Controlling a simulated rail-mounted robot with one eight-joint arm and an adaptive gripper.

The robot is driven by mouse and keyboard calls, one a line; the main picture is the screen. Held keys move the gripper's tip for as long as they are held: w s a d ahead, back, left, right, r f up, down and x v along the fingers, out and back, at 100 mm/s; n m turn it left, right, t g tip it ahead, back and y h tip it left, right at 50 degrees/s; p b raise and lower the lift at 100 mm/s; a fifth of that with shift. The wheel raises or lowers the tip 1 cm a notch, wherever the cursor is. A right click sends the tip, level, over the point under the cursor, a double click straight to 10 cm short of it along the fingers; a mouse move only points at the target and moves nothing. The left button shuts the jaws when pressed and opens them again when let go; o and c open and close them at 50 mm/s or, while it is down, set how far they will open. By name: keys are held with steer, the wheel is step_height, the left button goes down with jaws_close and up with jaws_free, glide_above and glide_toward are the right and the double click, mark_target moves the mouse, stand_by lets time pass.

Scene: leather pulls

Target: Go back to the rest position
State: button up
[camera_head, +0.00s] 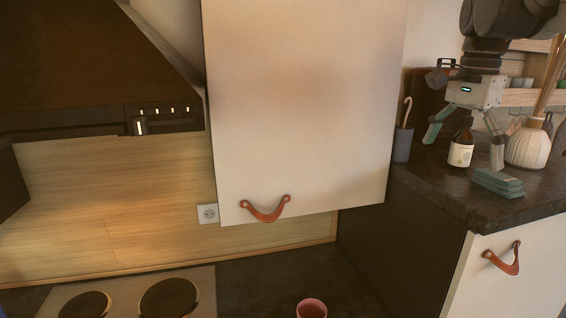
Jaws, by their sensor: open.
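My gripper (465,138) hangs at the upper right, above the right-hand dark counter (425,185). Its fingers are spread wide apart and nothing is between them that I can see held. A bottle with a pale label (461,152) shows between the fingers in the picture, apparently behind them. A stack of small green blocks (498,183) lies on the counter below the right finger; whether they touch cannot be told.
A white cabinet (300,90) with a leather pull (266,209) hangs in the middle. A lower cabinet has another pull (503,258). A ribbed vase (528,146) and a grey cup (402,144) stand near the gripper. A hob (130,300) and red cup (311,308) are in front.

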steer(key=s+a+f+n+t+b, duration=0.2)
steer(key=s+a+f+n+b, duration=0.1)
steer(key=f, duration=0.9)
steer(key=s+a+f+n+t+b, duration=0.2)
steer(key=s+a+f+n, duration=0.3)
steer(key=s+f, duration=0.3)
steer(key=s+a+f+n+t+b, duration=0.2)
steer(key=s+a+f+n+b, duration=0.2)
steer(key=f, duration=1.2)
steer(key=shift+s+a+f+n+b, duration=0.2)
steer(key=shift+s+a+n+b, duration=0.3)
steer(key=shift+s+a, duration=0.6)
steer(key=shift+w+a, duration=0.15)
steer(key=shift+w, duration=0.05)
